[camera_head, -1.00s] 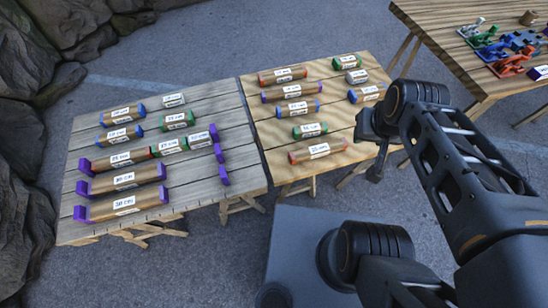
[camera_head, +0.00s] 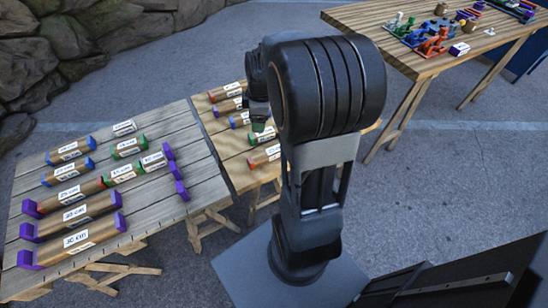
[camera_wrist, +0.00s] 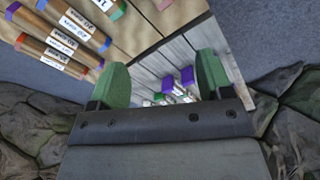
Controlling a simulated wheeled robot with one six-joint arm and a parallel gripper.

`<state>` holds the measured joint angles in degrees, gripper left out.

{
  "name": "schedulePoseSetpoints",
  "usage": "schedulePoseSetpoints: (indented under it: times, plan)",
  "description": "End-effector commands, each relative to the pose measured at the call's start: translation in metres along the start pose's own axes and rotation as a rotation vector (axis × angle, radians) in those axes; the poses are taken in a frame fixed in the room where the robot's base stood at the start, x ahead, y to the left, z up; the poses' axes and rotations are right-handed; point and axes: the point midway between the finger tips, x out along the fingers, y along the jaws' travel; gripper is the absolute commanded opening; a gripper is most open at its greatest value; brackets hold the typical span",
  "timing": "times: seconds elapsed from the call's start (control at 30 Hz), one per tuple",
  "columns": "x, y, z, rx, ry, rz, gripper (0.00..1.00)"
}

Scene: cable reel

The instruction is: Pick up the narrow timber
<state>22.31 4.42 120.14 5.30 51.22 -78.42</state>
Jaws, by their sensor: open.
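Several labelled timbers with coloured end caps lie on two tables; I cannot tell which one is the narrow timber. On the grey table (camera_head: 190,130) are long timbers with purple ends, such as the front one (camera_head: 72,243), and shorter ones with blue or green ends (camera_head: 68,173). On the lighter table (camera_head: 235,180) more timbers (camera_head: 228,105) show, partly hidden by my arm. My gripper (camera_wrist: 163,78) is open, with two green fingers apart and nothing between them. In the head view my gripper (camera_head: 260,125) is above the lighter table, mostly hidden behind my arm.
A third table (camera_head: 430,70) at the upper right carries coloured tools and a small white-labelled block (camera_head: 459,49). Rocks (camera_head: 60,50) border the upper left. Open paving (camera_head: 440,170) lies at the right.

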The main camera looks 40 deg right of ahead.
Motion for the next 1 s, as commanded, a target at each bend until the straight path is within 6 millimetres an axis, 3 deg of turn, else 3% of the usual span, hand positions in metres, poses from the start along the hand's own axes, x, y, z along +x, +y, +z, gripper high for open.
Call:
schedulePoseSetpoints:
  times: [0.03,0.1,0.23,0.4,0.8,1.0]
  plan:
    - [0.025,0.014,0.013,-0.067,-0.002,-0.025,0.73]
    - [0.047,0.029,0.028,-0.179,0.004,-0.05,0.73]
    - [0.079,0.049,0.052,-0.343,0.02,-0.083,0.73]
    - [0.105,0.061,0.071,-0.465,0.04,-0.104,0.73]
    - [0.173,0.057,0.075,-0.507,0.046,-0.11,0.73]
    - [0.191,0.055,0.075,-0.506,0.046,-0.108,0.73]
